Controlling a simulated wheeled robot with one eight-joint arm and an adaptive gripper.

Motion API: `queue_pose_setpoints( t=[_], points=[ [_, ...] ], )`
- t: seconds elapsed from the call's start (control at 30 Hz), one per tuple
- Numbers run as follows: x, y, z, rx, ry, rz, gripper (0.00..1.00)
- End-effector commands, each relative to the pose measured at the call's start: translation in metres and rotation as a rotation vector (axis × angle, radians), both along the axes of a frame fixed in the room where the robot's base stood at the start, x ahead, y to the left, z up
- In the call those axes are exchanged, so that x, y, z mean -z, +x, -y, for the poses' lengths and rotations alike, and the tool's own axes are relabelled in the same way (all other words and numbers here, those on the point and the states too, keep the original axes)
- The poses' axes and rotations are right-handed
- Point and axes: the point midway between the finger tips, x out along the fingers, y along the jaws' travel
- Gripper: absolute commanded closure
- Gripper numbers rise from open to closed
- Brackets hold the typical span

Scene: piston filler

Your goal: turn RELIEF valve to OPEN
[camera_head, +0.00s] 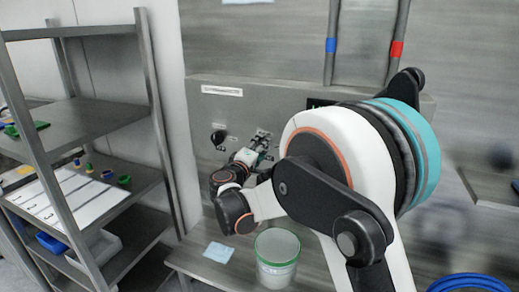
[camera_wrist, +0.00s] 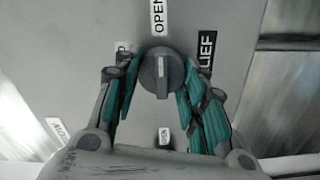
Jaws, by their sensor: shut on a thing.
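The RELIEF valve knob (camera_wrist: 161,82) is a round dark grey dial with a raised ridge and a white pointer line. In the wrist view the line points up the picture, toward the OPEN label (camera_wrist: 157,16). A label partly hidden by my gripper, reading "LIEF" (camera_wrist: 206,50), is right of the knob. My gripper (camera_wrist: 160,78) has its teal-padded fingers on both sides of the knob and is shut on it. In the head view my gripper (camera_head: 262,148) is at the grey panel (camera_head: 290,95); my own arm hides the knob there.
Another black knob (camera_head: 218,137) is on the panel, left of my gripper. A green-rimmed container (camera_head: 277,246) and a pale blue cloth (camera_head: 218,252) are on the bench below. A metal shelf rack (camera_head: 85,125) stands left.

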Motion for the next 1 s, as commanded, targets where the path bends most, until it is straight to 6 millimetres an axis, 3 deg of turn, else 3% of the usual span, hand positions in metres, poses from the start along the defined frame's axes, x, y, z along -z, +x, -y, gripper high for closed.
queue_pose_setpoints(
  t=[0.17, 0.2, 0.27, 0.67, 0.77, 1.0],
  points=[
    [0.002, -0.001, 0.000, 0.001, 0.004, -0.001, 0.86],
    [0.002, -0.001, 0.000, 0.001, 0.004, -0.001, 0.53],
    [0.002, -0.001, 0.000, 0.001, 0.004, -0.001, 0.41],
    [0.001, -0.004, -0.001, 0.000, 0.000, -0.001, 0.41],
    [0.000, -0.014, -0.005, -0.001, 0.000, -0.001, 0.41],
    [0.000, -0.058, -0.022, -0.002, 0.000, -0.001, 0.41]
  ],
)
